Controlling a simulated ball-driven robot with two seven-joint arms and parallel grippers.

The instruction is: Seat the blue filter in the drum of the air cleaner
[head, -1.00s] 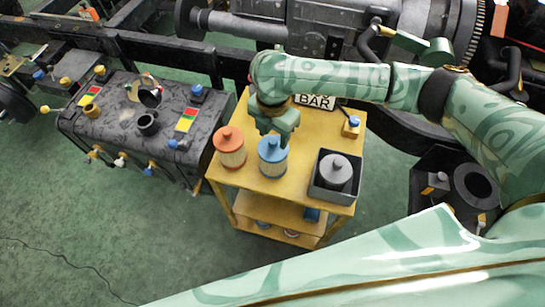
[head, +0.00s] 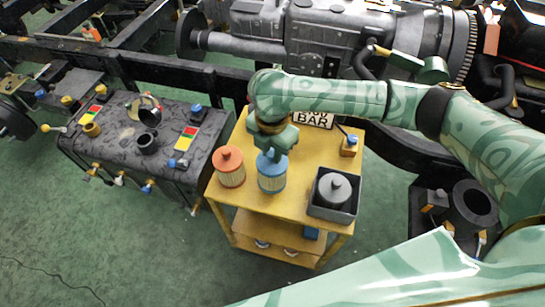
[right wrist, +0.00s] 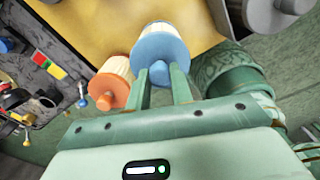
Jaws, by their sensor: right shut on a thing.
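The blue filter (head: 271,178), a pale pleated cylinder with blue ends and a knob, is at the front of the yellow cart top, between an orange filter and a grey one. My right gripper (head: 272,152) is above it, shut on its knob. In the right wrist view the fingers (right wrist: 161,75) flank the knob of the blue filter (right wrist: 163,47). I cannot tell whether its base touches the cart. A dark open-topped round housing (head: 475,202) at the right may be the air cleaner's drum. My left gripper is not in view.
The orange filter (head: 229,168) stands close to the left of the blue one. The grey filter (head: 335,188) sits in a dark tray (head: 332,212) to the right. A dark tank (head: 110,135) with fittings stands left of the yellow cart (head: 308,160). A dark chassis crosses behind.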

